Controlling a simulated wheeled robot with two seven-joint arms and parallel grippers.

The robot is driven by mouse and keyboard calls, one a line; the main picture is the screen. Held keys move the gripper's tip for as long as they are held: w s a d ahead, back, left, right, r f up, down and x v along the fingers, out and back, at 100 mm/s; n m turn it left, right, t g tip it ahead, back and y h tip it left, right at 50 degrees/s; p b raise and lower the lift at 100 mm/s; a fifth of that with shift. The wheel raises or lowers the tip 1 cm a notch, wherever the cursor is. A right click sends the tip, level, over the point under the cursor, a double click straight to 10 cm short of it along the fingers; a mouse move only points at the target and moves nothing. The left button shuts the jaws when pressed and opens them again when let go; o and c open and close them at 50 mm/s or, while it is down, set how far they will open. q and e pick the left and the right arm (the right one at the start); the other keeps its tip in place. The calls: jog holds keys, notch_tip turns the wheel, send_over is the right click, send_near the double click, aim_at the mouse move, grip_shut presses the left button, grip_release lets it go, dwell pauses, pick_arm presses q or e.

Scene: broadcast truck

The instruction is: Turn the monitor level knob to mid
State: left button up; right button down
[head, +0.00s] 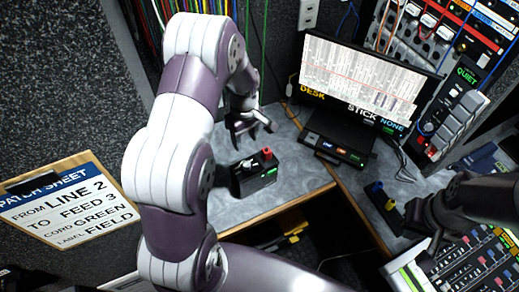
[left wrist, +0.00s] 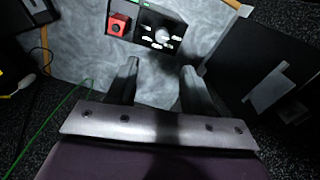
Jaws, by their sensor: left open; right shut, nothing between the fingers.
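A small black control box (head: 262,181) stands on the grey desk (head: 225,208), with a red button (head: 267,151) on top. In the left wrist view, its black panel (left wrist: 143,42) carries a pale round knob (left wrist: 162,36) ringed by small white labels, next to the red button (left wrist: 118,24). The labels and the knob's pointer are too small to read. My left gripper (head: 252,128) is open and empty, beyond the box in the head view. In the left wrist view, its fingers (left wrist: 160,72) are apart and short of the knob. My right gripper (head: 428,246) is shut and empty at the lower right.
A monitor (head: 360,78) stands behind the desk, with a black button strip (head: 332,149) before it. A second small box (head: 384,208) with blue and yellow tops and a mixer (head: 470,265) are near my right gripper. A patch sheet clipboard (head: 65,208) is at left.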

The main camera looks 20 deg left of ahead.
aim_at(247, 164)
pick_arm(q)
jog(key=f, duration=0.3)
jog(key=f+p, duration=0.1)
jog(key=f, duration=0.3)
jog(key=f+p, duration=0.1)
jog(key=f, duration=0.2)
jog(key=shift+s+d+f, duration=0.1)
jog(key=shift+s+f, duration=0.2)
jog(key=shift+f, duration=0.05)
jog(key=shift+s+d+f, duration=0.1)
jog(key=shift+s+f, duration=0.05)
jog(key=shift+f, duration=0.45)
pick_arm(e)
jog(key=shift+s+d+r, duration=0.15)
jog(key=shift+s+r, duration=0.05)
jog(key=shift+r, duration=0.4)
jog(key=shift+s+d+r, duration=0.15)
jog(key=shift+r, duration=0.45)
pick_arm(q)
grip_shut()
